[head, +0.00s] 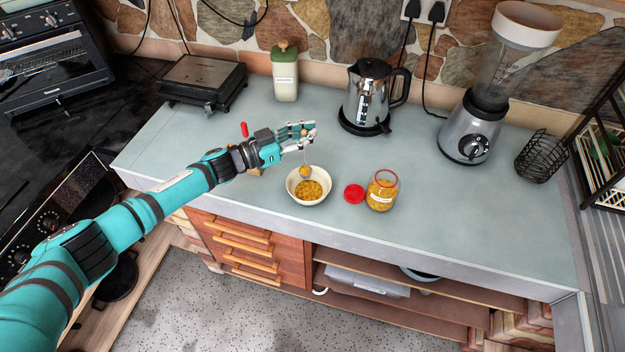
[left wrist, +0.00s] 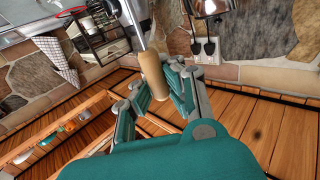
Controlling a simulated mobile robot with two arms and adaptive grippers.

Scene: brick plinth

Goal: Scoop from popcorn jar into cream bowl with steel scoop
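The cream bowl (head: 296,199) stands near the front of the counter with yellow popcorn kernels inside. The glass popcorn jar (head: 381,194) stands open to its right, with kernels in it. My left gripper (head: 304,133) is above and behind the bowl, shut on the steel scoop (head: 305,171). The scoop's head hangs low over the bowl's back rim and looks to have kernels in it; I cannot tell if it touches the bowl. In the left wrist view the scoop's wooden handle (left wrist: 152,76) sits between my fingers. My right gripper is not in view.
A red lid (head: 354,194) lies between bowl and jar. A steel kettle (head: 369,95), a green-lidded canister (head: 285,75) and a blender (head: 474,125) stand further back. A small red item (head: 244,129) is beside my left wrist.

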